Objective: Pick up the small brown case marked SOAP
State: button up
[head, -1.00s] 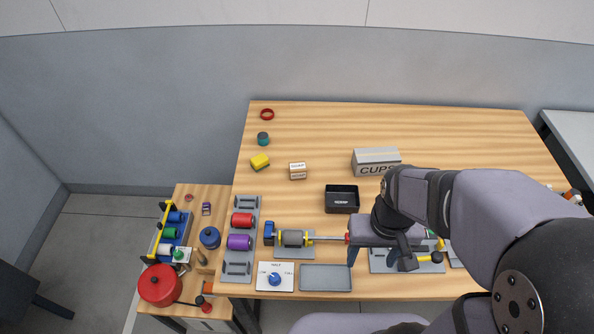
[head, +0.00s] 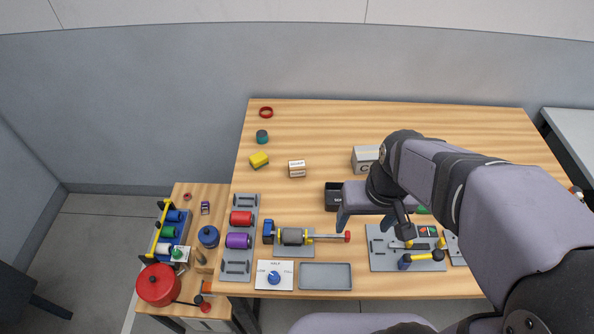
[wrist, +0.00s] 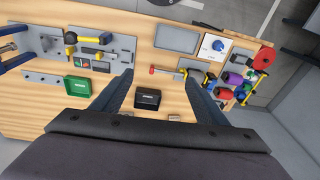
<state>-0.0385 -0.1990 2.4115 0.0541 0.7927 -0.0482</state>
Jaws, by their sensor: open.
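The small brown case (head: 297,169) marked SOAP sits on the wooden table, left of the CUPS box in the head view. In the wrist view a small brownish shape (wrist: 174,117) shows just past the black tray, too small to read. My gripper (head: 362,226) is open and empty, above the table near the black tray, to the right of and nearer than the case. In the wrist view its two fingers (wrist: 160,82) stand wide apart with the black tray seen between them.
A black tray (head: 331,198) and a CUPS box (head: 364,158), partly hidden by my arm, stand near the case. A spindle fixture (head: 292,237) stands in front. The table behind the case is clear.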

jog(key=w+a+f+n+t+y+b, duration=0.1)
jog(key=w+a+t+b, duration=0.25)
jog(key=w, duration=0.55)
jog(key=w+a+f+t+y+b, duration=0.15)
jog(key=w+a, duration=0.35)
jog(key=w, duration=0.5)
notch_tip(320, 180, up, 3)
jog(key=t+b, duration=0.5)
jog(key=t, duration=0.2)
send_over(298, 169)
jog(key=s, duration=0.2)
jog(key=shift+h, duration=0.45)
notch_tip(298, 169, down, 24)
jog(key=shift+s+d+f+p, duration=0.1)
jog(key=shift+s+d+p, duration=0.05)
jog(key=shift+p, duration=0.2)
jog(key=shift+f, duration=0.1)
jog(key=shift+p+x, duration=0.75)
jog(key=shift+x, duration=1.75)
jog(key=c, duration=1.2)
